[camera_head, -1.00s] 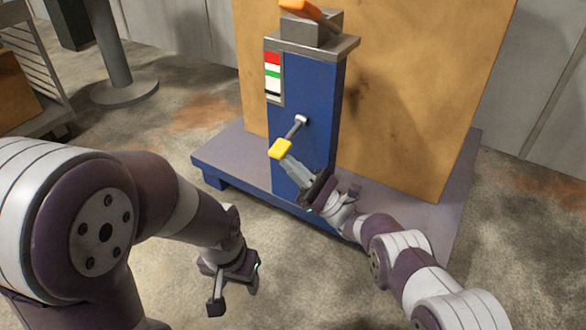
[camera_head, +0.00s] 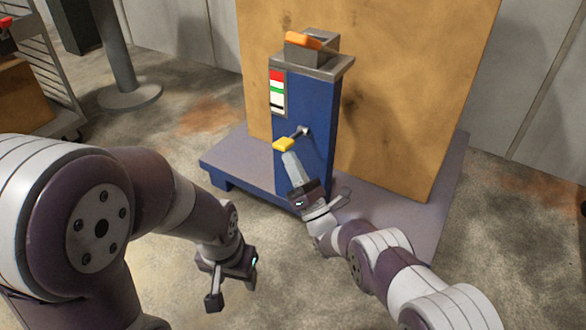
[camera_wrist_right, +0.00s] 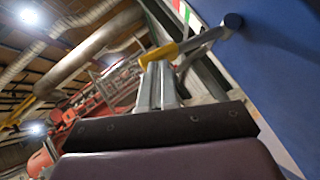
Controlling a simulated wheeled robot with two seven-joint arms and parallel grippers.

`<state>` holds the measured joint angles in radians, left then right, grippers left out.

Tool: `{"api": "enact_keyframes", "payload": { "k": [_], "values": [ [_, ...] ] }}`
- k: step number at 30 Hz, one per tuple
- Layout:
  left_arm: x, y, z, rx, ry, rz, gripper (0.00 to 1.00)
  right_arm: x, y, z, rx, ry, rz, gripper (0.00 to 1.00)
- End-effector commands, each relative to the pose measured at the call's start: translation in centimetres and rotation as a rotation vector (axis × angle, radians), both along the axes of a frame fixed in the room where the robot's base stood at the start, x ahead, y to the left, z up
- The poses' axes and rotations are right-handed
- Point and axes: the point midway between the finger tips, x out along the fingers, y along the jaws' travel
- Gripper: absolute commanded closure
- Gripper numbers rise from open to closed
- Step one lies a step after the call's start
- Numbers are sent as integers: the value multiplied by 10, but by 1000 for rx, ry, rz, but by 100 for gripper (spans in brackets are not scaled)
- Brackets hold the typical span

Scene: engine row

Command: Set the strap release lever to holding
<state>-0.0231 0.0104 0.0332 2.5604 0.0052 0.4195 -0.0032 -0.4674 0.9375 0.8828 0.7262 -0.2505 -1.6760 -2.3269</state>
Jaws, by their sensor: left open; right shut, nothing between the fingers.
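The lever, a metal rod with a yellow grip (camera_head: 284,145), sticks out from the front of a blue post (camera_head: 318,110) and slopes slightly down to the left. A label (camera_head: 277,92) with red, green and white bands is on the post above it. My right gripper (camera_head: 289,156) is shut and empty, its fingertips right under the yellow grip. In the right wrist view the fingertips (camera_wrist_right: 159,70) meet the underside of the grip (camera_wrist_right: 157,54) and seem to touch it. My left gripper (camera_head: 232,282) is open and empty, low over the floor, away from the post.
A grey block with an orange handle (camera_head: 304,40) tops the post. The post stands on a low platform (camera_head: 232,160) before a large brown panel (camera_head: 400,90). A rack (camera_head: 40,75) and a grey round-based column (camera_head: 130,95) stand at the back left. The floor between is clear.

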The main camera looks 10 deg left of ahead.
Motion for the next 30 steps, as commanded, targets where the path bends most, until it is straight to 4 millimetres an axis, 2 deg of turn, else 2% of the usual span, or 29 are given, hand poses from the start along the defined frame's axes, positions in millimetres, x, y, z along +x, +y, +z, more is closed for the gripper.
{"api": "enact_keyframes", "payload": {
  "k": [1, 11, 15, 30],
  "values": [
    [0, 0, 12, 0, 0, 0, 43, 1, 0, 10, -1, -4, 0, 100],
    [0, 0, 38, 0, 0, 0, 43, 2, 0, 34, -2, -7, 0, 100],
    [0, 0, 47, 0, 0, 0, 43, 3, 0, 40, 20, 57, 1, 100],
    [0, 0, 55, 0, 0, 0, 43, 5, -1, 45, 46, 120, 0, 100]
  ]
}}
